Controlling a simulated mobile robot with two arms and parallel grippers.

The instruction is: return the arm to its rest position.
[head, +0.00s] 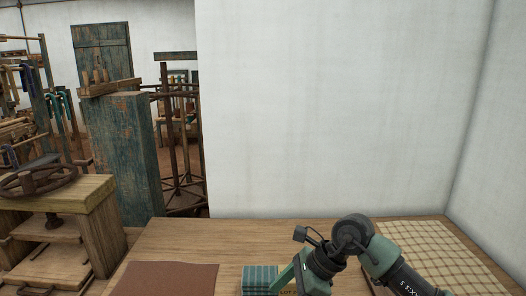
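My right arm comes in from the lower right over the wooden table (230,235) and bends at a dark joint. Its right gripper (292,277) points down and to the left at the bottom edge, beside a stack of teal striped cloth (260,274). The gripper's fingertips are partly hidden or cut off, so I cannot tell whether it is open, shut or touching the stack. My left arm and gripper are not in view.
A brown mat (168,280) lies at the table's left front. A pale grid-patterned panel (435,248) lies at the right, partly behind my arm. White walls (330,100) stand behind and right. A wooden bench with a wheel (45,178) is at the left. The table's back middle is clear.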

